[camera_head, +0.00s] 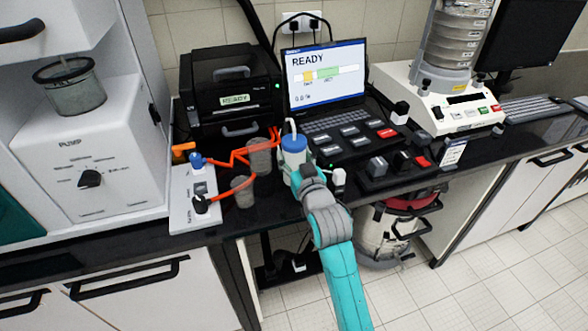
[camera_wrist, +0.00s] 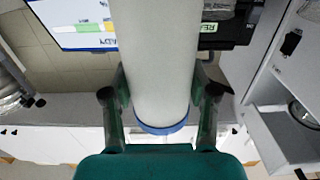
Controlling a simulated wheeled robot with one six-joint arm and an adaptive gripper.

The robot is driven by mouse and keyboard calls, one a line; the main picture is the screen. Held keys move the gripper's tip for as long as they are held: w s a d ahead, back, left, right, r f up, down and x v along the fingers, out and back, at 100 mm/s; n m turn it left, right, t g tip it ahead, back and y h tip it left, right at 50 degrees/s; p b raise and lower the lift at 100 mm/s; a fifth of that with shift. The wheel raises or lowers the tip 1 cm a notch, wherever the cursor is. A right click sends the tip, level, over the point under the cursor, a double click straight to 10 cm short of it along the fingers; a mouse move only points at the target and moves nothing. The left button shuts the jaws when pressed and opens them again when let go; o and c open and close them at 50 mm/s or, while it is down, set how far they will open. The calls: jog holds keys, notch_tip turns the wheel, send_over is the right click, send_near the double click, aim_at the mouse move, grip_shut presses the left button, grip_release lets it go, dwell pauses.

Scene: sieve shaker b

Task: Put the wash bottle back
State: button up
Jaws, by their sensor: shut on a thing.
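The wash bottle (camera_head: 294,146) is white with a blue cap and a thin bent spout. In the wrist view the picture is upside down: the white bottle body (camera_wrist: 158,55) fills the middle, blue cap end down, between the two dark fingers of my gripper (camera_wrist: 160,88). The bottle's base is hidden in the head view, so I cannot tell whether it touches the bench.
Grey cups (camera_head: 242,191) and a white switch box (camera_head: 194,198) with orange cords lie close left. A laptop (camera_head: 325,75), a black READY device (camera_head: 230,88) and a button panel (camera_head: 385,165) stand behind and right. A sieve shaker (camera_head: 440,95) is farther right. A canister vacuum (camera_head: 385,235) stands below.

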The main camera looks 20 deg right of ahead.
aim_at(294, 168)
jog(key=shift+f, duration=2)
jog(key=shift+f, duration=0.1)
jog(key=o, duration=0.7)
jog(key=s, duration=1.2)
